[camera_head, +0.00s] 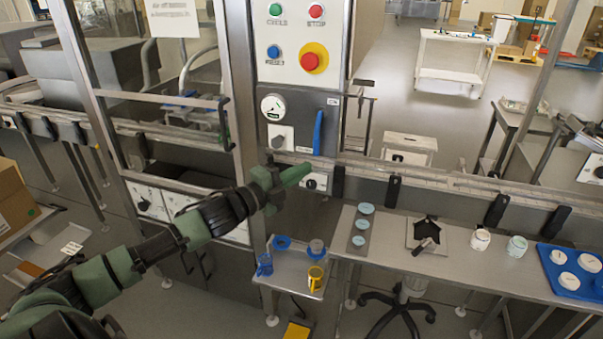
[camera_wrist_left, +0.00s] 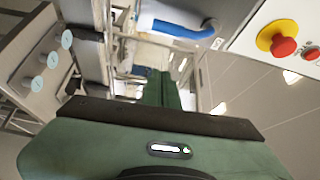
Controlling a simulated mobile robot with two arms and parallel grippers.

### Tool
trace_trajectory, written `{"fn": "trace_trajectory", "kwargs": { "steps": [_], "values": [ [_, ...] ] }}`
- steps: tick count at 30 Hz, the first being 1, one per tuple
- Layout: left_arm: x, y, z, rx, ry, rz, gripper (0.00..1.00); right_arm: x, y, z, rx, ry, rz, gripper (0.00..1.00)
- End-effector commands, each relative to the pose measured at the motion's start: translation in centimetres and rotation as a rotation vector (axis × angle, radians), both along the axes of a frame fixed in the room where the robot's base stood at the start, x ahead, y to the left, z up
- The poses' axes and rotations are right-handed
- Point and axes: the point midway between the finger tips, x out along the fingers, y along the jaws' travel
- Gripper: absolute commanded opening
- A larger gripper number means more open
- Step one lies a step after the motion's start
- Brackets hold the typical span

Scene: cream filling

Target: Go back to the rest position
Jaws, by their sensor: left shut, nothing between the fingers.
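My left arm comes in from the left in the head view, and my left gripper (camera_head: 296,173) is shut and empty. It is in front of the machine's control cabinet (camera_head: 290,130), near the lower knob and the rail. In the left wrist view the green gripper (camera_wrist_left: 163,88) points away from the camera, with nothing held in it. My right gripper is not in view.
The cabinet has an emergency stop (camera_head: 310,61), a gauge and a blue handle (camera_head: 318,132). A long table (camera_head: 450,262) to the right carries jars and a blue tray (camera_head: 575,272).

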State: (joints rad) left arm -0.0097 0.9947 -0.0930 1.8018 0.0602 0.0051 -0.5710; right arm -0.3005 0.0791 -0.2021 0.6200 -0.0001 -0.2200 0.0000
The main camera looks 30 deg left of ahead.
Motion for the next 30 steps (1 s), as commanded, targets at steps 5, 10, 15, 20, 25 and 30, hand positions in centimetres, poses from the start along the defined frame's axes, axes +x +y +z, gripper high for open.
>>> {"fn": "trace_trajectory", "kwargs": {
  "steps": [5, 10, 15, 20, 25, 30],
  "values": [
    [0.0, 0.0, 0.0, 0.0, 0.0, 0.0, 0.0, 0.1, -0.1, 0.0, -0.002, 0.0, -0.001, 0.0],
    [0.0, 0.0, 0.0, 0.0, 0.0, -0.001, 0.0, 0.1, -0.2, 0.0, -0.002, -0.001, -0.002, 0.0],
    [0.0, 0.1, -0.2, -0.004, 0.003, 0.003, 0.0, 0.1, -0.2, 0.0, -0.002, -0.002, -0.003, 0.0],
    [0.2, 2.0, -4.8, -0.077, 0.079, 0.065, 0.0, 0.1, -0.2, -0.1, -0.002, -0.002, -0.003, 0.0],
    [-1.1, 5.5, -16.3, -0.243, 0.261, 0.213, 0.0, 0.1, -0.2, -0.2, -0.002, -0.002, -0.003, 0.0],
    [-5.2, 7.1, -28.8, -0.403, 0.457, 0.367, 0.0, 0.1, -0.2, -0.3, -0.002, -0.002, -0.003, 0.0]
  ]
}}
